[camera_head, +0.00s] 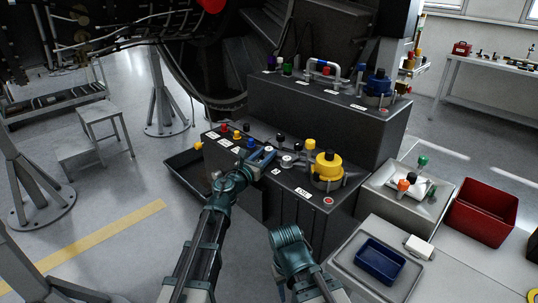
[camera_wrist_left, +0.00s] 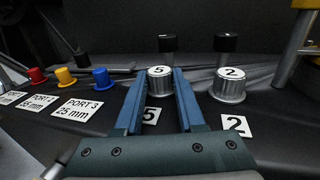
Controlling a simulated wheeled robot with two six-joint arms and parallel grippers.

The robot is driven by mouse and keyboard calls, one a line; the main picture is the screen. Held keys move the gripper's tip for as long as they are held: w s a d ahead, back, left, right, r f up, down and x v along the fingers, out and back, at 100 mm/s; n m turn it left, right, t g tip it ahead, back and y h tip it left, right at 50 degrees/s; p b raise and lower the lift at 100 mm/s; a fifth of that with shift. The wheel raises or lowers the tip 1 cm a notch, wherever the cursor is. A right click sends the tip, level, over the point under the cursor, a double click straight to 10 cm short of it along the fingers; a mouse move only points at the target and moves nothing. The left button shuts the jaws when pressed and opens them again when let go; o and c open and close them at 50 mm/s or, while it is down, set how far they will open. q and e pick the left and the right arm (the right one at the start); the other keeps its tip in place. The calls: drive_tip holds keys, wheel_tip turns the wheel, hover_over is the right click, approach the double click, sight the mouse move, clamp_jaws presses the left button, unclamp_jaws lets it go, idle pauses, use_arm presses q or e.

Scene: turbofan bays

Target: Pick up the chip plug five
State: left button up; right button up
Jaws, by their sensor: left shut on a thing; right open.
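The chip plug five (camera_wrist_left: 159,72) is a short silvery ribbed cylinder with a white top marked 5. My left gripper (camera_wrist_left: 158,84) has its two blue fingers shut on its sides, behind the white label 5 (camera_wrist_left: 151,116). I cannot tell whether the plug is clear of the surface. In the head view my left gripper (camera_head: 264,156) is over the front ledge of the dark cabinet (camera_head: 296,187). A similar plug marked 2 (camera_wrist_left: 229,84) stands just right of it. My right gripper (camera_head: 281,290) is open and low, in front of the cabinet, mostly hidden behind its own arm.
Red, yellow and blue plugs (camera_wrist_left: 101,76) stand left beside port labels. Two black knobs stand behind the numbered plugs. A large yellow cap (camera_head: 327,165) is at the ledge's right. A blue tray (camera_head: 380,260) and a red bin (camera_head: 482,211) lie further right.

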use_arm(q)
clamp_jaws()
drive_tip(key=shift+r, duration=0.15)
wheel_tip(320, 180, up, 10)
drive_tip(key=p, duration=1)
drive_tip(key=shift+a, duration=0.1)
